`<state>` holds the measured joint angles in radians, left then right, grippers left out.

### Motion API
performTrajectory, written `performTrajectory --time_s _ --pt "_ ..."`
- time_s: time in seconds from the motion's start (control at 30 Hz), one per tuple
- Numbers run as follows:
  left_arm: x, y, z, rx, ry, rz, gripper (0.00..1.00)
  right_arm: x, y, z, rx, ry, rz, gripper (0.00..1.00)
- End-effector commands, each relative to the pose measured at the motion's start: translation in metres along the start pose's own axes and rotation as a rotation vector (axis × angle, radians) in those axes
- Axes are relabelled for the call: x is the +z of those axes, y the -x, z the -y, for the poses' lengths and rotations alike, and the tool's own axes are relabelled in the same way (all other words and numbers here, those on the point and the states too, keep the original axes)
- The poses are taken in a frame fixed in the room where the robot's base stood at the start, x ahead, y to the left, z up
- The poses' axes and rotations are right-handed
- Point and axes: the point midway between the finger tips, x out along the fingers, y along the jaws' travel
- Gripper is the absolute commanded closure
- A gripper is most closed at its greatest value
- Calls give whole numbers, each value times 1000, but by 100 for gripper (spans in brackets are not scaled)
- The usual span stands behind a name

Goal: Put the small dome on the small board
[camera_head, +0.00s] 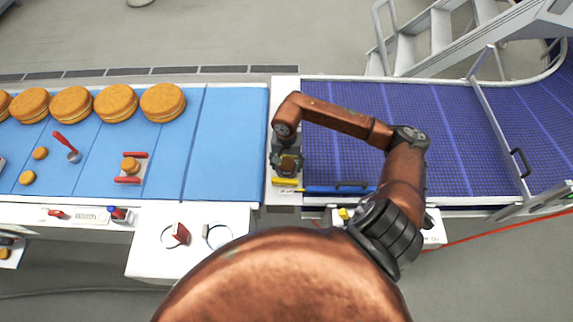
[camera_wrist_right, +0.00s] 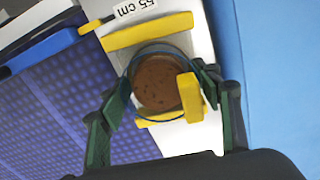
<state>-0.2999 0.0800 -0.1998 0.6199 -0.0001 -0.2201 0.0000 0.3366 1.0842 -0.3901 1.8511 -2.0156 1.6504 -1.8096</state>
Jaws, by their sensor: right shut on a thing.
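My right gripper (camera_head: 288,165) is over the pale strip between the two belts. In the right wrist view, its fingers (camera_wrist_right: 165,92) are shut on the small dome, which is clear with a thin bluish rim (camera_wrist_right: 140,60) and a yellow grip (camera_wrist_right: 190,97). A brown round (camera_wrist_right: 158,84) shows through the dome. The small board has yellow bars, one at the upper side (camera_wrist_right: 150,30) and one partly hidden below the dome; in the head view a yellow bar (camera_head: 285,181) shows just below the gripper. I cannot tell whether the dome touches the board. My left gripper is out of view.
Large filled rounds (camera_head: 115,103) line the back of the light blue belt (camera_head: 225,140). A red-barred board (camera_head: 133,180) with a small round stands there. A red-gripped dome (camera_head: 181,234) stands on the white side table (camera_head: 150,262).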

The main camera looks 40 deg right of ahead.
Motion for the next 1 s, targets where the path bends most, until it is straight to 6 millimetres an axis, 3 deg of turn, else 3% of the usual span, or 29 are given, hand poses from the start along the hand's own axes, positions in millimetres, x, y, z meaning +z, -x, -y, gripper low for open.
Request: performTrajectory --time_s 0.27,0.3,0.6,0.8,1.0 --pt "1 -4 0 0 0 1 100 0 -2 0 0 0 -1 62" --pt "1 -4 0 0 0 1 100 0 -2 0 0 0 0 41" --pt "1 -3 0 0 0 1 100 0 -2 0 0 0 0 21" --pt "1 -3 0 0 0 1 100 0 -2 0 0 0 0 20" --pt "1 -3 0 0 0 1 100 0 -2 0 0 0 0 7"
